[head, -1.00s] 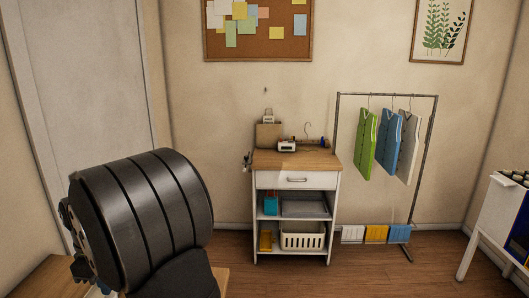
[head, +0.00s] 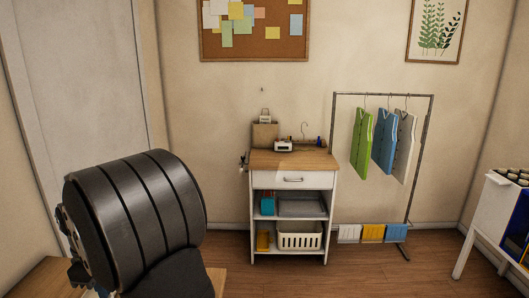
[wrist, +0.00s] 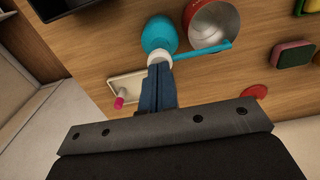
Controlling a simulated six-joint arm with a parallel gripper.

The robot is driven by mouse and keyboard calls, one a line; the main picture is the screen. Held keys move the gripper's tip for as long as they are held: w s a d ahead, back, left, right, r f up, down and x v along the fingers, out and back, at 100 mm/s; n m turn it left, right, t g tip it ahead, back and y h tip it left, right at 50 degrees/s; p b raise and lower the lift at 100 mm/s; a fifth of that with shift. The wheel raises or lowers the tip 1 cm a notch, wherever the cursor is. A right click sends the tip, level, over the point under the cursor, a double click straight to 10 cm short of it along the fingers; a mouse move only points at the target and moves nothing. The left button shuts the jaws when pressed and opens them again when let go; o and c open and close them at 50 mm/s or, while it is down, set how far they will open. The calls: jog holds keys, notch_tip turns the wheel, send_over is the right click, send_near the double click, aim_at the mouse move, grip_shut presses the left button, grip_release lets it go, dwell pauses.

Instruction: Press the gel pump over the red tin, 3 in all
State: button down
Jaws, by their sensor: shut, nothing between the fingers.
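The gel pump is a teal bottle (wrist: 158,33) with a pale collar and a blue spout (wrist: 208,51), in the wrist view at the upper middle. The spout reaches right, across the near rim of the red tin (wrist: 222,40). The tin is open, with a pale metal inside, right beside the bottle. My gripper (wrist: 160,68) is shut and empty, its dark blue fingers together. Its tips overlap the pump's top in the wrist view; I cannot tell whether they touch it. The fingers hide part of the pump head. Neither pump nor tin shows in the head view.
A pale tray (wrist: 126,86) with a pink-tipped item lies left of the fingers. A red disc (wrist: 254,92) and a red-green sponge (wrist: 292,55) lie to the right. A dark flat object (wrist: 75,5) is at upper left. The head view shows a shelf cart (head: 293,160) and clothes rack.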

jog(key=shift+f, duration=0.95)
jog(key=shift+r, duration=1.5)
jog(key=shift+f, duration=0.15)
jog(key=shift+f, duration=1.3)
jog(key=shift+r, duration=1.45)
